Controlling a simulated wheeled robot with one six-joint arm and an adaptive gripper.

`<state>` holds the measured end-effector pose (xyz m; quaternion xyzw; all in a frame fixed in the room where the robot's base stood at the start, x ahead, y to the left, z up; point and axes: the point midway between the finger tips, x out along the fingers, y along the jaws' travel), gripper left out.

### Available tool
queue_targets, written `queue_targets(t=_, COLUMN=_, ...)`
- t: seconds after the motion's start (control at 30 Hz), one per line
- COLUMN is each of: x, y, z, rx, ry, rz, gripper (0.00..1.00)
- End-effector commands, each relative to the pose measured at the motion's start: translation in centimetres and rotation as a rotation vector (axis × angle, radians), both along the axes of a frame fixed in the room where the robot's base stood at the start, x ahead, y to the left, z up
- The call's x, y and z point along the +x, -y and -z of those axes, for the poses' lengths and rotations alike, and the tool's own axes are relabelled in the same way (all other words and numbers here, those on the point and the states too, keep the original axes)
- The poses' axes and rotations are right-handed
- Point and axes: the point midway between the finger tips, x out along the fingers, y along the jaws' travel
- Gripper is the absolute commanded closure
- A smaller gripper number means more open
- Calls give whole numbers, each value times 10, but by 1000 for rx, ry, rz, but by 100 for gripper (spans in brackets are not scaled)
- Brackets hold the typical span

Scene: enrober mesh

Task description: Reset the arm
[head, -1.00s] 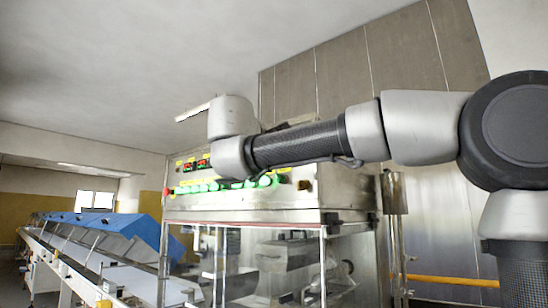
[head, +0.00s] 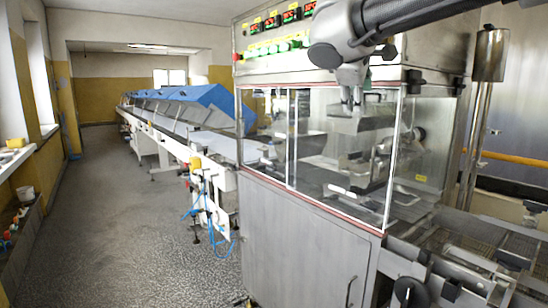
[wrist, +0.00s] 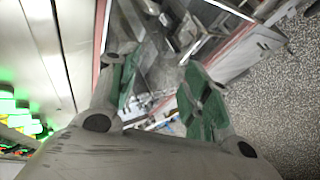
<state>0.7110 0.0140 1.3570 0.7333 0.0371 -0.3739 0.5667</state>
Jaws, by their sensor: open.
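My gripper (head: 351,95) hangs with its fingers pointing down in front of the upper glass front of the enrober cabinet (head: 310,235). My grey and black arm reaches in from the upper right of the head view. In the wrist view my gripper (wrist: 158,75) has its two green-padded fingers spread apart with nothing held between them. Past the fingers the wrist view shows metal parts, a red-edged pane and the speckled floor (wrist: 285,100).
The control panel (head: 282,18) with red displays and green buttons is just behind my arm. A long conveyor line with blue covers (head: 205,102) runs to the back left. The floor aisle (head: 115,200) at left is clear. A wire mesh belt (head: 455,240) lies at lower right.

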Motion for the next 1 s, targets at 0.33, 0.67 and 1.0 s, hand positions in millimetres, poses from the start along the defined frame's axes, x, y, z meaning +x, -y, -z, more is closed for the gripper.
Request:
queue_targets(t=0.33, x=-175, y=109, z=207, rx=691, ry=-362, rz=443, gripper=52)
queue_targets(t=0.67, x=-251, y=160, z=236, rx=958, ry=-226, rz=735, gripper=52)
queue_targets(t=1.0, x=-251, y=163, z=236, rx=958, ry=-221, rz=749, gripper=64)
